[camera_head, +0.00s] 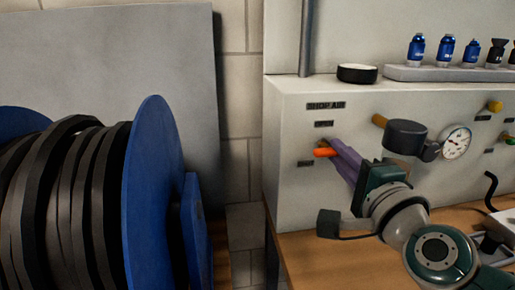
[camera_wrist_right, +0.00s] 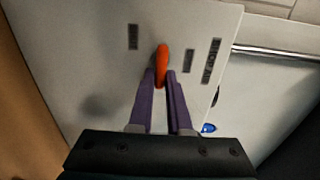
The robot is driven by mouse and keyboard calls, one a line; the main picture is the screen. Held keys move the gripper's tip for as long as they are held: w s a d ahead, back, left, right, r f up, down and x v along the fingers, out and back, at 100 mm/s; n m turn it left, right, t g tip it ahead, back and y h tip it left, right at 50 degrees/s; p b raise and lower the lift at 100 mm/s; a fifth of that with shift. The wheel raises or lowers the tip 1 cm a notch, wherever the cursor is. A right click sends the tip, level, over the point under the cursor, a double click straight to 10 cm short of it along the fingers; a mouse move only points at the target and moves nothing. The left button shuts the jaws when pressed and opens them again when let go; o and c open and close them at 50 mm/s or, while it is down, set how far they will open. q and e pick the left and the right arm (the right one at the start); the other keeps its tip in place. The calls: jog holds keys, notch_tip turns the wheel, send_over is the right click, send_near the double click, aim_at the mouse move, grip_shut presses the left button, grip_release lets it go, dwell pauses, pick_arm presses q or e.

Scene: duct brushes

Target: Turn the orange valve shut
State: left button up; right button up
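The orange valve (camera_head: 325,153) is a small orange handle on the front of the pale grey panel box, below the "SHOP AIR" label. In the head view it lies about level, and its right part is hidden by my fingers. My right gripper (camera_head: 338,150) reaches it with two purple fingers. In the right wrist view the handle (camera_wrist_right: 162,60) lies between the two fingertips (camera_wrist_right: 161,76), which appear to touch it on both sides. Its far end sticks out past the tips. My left gripper is not in view.
A pressure gauge (camera_head: 456,142) and a yellow knob (camera_head: 494,106) sit right of my gripper. A black round dish (camera_head: 357,73) and a rack (camera_head: 440,74) of blue-capped bottles stand on the box. Large blue reels (camera_head: 155,190) fill the left. A wooden bench (camera_head: 320,262) lies below.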

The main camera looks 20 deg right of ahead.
jog(key=o, duration=0.5)
jog(key=shift+c, duration=0.2)
jog(key=v, duration=1)
